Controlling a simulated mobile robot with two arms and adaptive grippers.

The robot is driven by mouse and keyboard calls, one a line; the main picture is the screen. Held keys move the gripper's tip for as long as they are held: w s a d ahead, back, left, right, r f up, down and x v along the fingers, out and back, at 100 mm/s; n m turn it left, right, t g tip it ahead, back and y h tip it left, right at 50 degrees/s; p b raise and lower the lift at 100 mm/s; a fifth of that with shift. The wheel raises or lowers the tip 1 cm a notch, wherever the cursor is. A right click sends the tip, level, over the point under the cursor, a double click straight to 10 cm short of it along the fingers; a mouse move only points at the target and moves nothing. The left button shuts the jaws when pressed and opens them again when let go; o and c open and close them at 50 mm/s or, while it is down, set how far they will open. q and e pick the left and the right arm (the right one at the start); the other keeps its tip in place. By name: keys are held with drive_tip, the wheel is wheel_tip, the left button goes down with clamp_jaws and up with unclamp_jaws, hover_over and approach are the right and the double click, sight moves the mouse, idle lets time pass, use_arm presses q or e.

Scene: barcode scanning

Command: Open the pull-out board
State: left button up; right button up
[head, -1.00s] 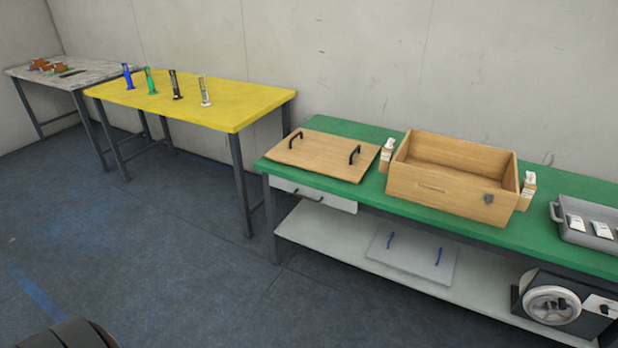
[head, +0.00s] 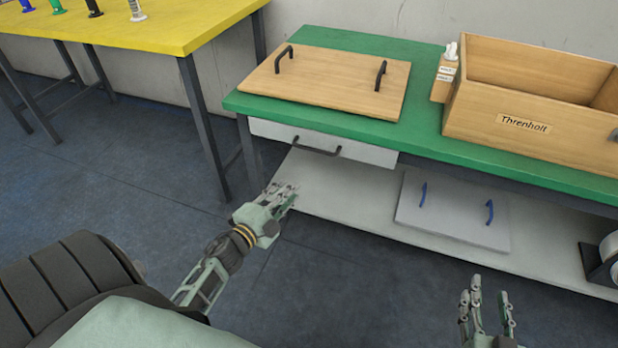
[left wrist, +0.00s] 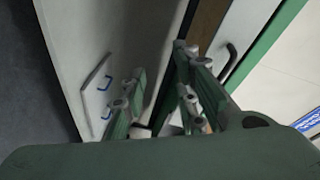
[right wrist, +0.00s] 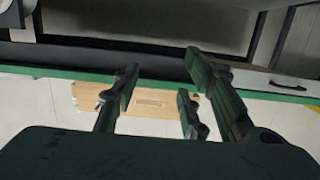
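The pull-out board (head: 360,151) has a pale grey front with a dark bar handle (head: 317,147). It sits under the left end of the green bench top and looks shut. My left gripper (head: 287,191) is open and empty, in front of and below the handle, apart from it. The left wrist view shows the handle (left wrist: 231,60) to the right of the fingers. My right gripper (head: 487,290) is open and empty, low at the right, well away from the board. The right wrist view shows the handle (right wrist: 288,86) at its right side.
The green bench (head: 430,140) carries a wooden panel with two black handles (head: 330,80) and a wooden box (head: 525,119). A lower shelf (head: 370,220) below holds a grey panel with blue handles (head: 453,213). A yellow table (head: 180,30) stands left. Floor before the bench is clear.

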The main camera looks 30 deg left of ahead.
use_arm(q)
wheel_tip(320, 180, up, 8)
drive_tip(key=r+m+t+h+b, duration=0.1)
drive_tip(key=m+t+h+b, duration=0.2)
drive_tip(key=m+b, duration=0.3)
drive_tip(key=w+d+r+m, duration=0.1)
drive_tip(key=w, duration=0.7)
drive_tip(key=shift+d, duration=0.3)
use_arm(e)
drive_tip(key=s+r+t+y, duration=0.1)
drive_tip(key=s+r+t, duration=0.1)
drive_tip(key=r, duration=0.6)
drive_tip(key=s+r+t+y, duration=0.1)
drive_tip(key=r+t, duration=0.2)
drive_tip(key=r, duration=0.6)
drive_tip(key=shift+s+t, duration=0.4)
use_arm(q)
drive_tip(key=shift+c, duration=0.3)
clamp_jaws()
